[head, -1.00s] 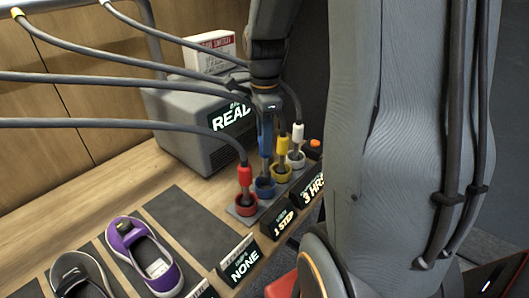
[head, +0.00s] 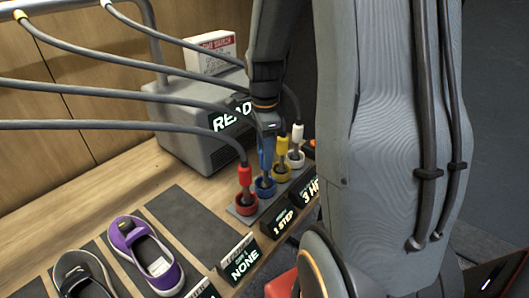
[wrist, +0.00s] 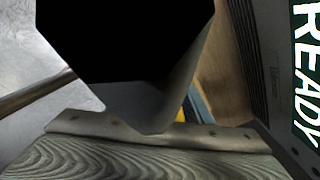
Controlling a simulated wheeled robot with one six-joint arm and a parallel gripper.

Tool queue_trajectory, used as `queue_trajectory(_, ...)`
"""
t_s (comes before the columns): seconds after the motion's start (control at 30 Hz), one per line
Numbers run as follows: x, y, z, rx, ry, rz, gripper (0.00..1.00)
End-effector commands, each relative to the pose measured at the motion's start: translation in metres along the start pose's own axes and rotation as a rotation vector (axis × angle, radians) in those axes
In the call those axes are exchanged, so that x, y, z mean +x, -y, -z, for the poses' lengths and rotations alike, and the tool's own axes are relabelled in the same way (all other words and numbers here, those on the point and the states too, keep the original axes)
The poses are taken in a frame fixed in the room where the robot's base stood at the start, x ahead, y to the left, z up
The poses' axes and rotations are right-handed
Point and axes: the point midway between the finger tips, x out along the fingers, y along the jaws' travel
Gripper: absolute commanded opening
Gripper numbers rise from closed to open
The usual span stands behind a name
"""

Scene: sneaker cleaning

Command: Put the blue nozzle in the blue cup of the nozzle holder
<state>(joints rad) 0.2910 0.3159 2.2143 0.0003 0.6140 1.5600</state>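The blue nozzle (head: 265,158) is upright, with its dark lower end at the blue cup (head: 265,188) of the nozzle holder (head: 241,211). The lower end appears inside the cup's rim; its depth cannot be told. My gripper (head: 267,133) points down and is shut on the blue nozzle's upper part. In the wrist view, a large dark shape hides most of the nozzle, and only a narrow blue strip (wrist: 196,102) shows.
The red nozzle (head: 245,173) stands left of the blue one; yellow (head: 282,147) and white (head: 297,133) nozzles stand right. Hoses cross the left side. A grey READY machine (head: 192,130) is behind. Label blocks (head: 243,264) and shoes (head: 147,257) are in front.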

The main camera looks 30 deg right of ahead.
Motion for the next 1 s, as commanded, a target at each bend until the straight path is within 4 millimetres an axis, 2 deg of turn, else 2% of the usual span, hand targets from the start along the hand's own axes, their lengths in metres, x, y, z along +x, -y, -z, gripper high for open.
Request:
queue_trajectory(0.17,-0.001,0.0,0.0,0.0,0.0,0.001,0.46)
queue_trajectory(0.37,-0.016,0.002,0.0,0.0,0.0,0.005,0.46)
queue_trajectory(0.8,-0.098,0.002,0.0,0.0,0.0,0.006,0.46)
queue_trajectory(1.0,-0.119,0.001,0.0,0.0,0.0,0.003,0.46)
